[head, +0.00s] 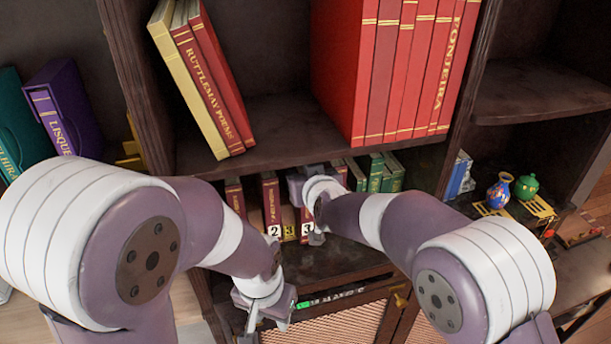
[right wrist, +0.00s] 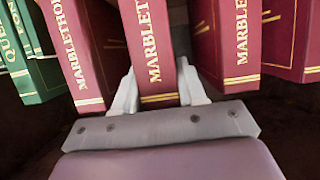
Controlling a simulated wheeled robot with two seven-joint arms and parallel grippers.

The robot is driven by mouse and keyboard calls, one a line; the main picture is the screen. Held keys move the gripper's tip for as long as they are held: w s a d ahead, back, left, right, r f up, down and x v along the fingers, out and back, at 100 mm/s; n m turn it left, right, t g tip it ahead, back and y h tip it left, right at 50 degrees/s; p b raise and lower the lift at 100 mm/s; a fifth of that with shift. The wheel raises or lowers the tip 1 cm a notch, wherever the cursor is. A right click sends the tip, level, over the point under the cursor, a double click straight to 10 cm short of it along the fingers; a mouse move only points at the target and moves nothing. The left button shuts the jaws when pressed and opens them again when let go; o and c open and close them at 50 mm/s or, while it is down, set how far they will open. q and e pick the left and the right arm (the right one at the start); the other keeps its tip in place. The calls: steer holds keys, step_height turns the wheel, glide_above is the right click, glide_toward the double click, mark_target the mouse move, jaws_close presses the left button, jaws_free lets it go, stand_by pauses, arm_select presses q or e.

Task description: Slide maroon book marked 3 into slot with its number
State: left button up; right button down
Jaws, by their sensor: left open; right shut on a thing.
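The maroon book marked 3 (head: 306,230) is on the lower shelf, its white number label low on the spine. My right gripper (head: 312,212) is shut on a maroon book, and my arm covers much of it in the head view. In the right wrist view the two fingers (right wrist: 157,92) grip both sides of a maroon spine (right wrist: 147,45) lettered in gold, between other maroon books. A maroon book marked 2 (head: 272,200) stands to the left. A yellowish plate marked 3 (head: 290,232) shows between the two labels. My left gripper (head: 267,321) is open and empty, lower left.
Green books (head: 375,170) stand right of the maroon row; blue books (head: 459,174) and two small pots (head: 500,190) are farther right. A wire-fronted cabinet door (head: 340,325) is below.

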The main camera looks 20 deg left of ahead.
steer(key=shift+w+a+r+p, duration=0.15)
steer(key=shift+w+a+p, duration=0.2)
steer(key=shift+w, duration=0.15)
steer(key=c, duration=0.6)
jaws_free()
steer(key=shift+o, duration=0.2)
steer(key=b+v, duration=0.3)
steer(key=v, duration=0.9)
steer(key=shift+s+d+b, duration=0.25)
steer(key=shift+s+b, duration=0.1)
